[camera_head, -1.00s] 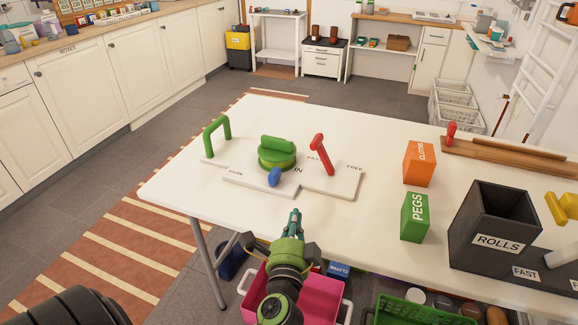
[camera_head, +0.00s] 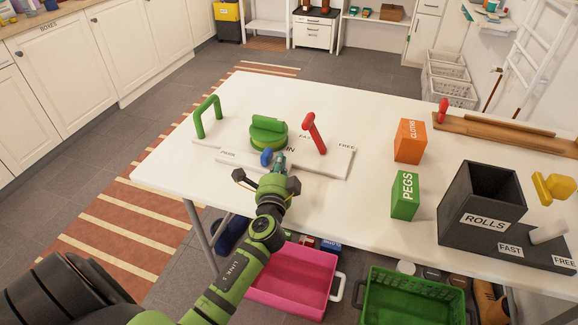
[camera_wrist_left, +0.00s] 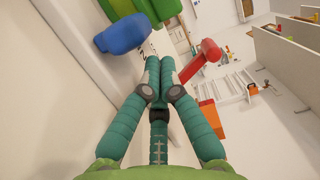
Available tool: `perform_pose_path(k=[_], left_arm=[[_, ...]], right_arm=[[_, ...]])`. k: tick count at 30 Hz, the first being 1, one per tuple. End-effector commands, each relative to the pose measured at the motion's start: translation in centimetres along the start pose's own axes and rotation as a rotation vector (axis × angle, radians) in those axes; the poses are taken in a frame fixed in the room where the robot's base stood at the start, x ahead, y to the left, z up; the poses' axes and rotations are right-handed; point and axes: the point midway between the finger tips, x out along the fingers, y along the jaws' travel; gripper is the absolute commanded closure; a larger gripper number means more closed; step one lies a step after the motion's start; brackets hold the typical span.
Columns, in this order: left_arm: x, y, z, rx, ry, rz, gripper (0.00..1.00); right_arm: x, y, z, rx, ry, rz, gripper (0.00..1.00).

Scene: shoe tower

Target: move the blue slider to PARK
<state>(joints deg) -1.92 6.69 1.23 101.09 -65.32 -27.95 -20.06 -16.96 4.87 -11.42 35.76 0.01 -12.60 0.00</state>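The blue slider (camera_head: 266,156) stands on the white panel (camera_head: 325,166) on the table, between the PARK label (camera_head: 228,154) on the left and the IN label (camera_head: 290,149) on the right. My left gripper (camera_head: 280,161) is just right of the slider, low over the panel's front edge. In the left wrist view the slider (camera_wrist_left: 122,35) is up and left of my left gripper (camera_wrist_left: 160,62), whose fingertips meet with nothing seen between them. I cannot tell if they touch the slider. My right gripper is not in view.
Orange (camera_head: 410,141) and green (camera_head: 405,195) blocks and a dark ROLLS box (camera_head: 482,205) stand farther right.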

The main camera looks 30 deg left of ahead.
Motion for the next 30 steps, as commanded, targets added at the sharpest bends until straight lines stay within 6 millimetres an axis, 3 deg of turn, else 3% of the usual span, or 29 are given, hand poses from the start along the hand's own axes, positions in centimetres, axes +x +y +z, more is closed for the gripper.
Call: perform_pose_path(k=[14, 17, 24, 30], left_arm=[[0.2, 0.1, 0.8, 0.0, -0.001, 0.0, 1.0], [0.5, 0.1, 2.0, 0.003, -0.002, 0.001, 1.0], [1.8, 0.1, 7.3, 0.005, -0.002, 0.001, 1.0], [2.2, 0.0, 9.2, 0.0, -0.002, 0.0, 1.0]], right_arm=[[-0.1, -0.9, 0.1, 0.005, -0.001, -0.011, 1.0], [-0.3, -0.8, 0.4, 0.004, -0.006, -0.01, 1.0], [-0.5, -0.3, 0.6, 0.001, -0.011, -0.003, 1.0], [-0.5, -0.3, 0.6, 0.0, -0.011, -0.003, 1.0]])
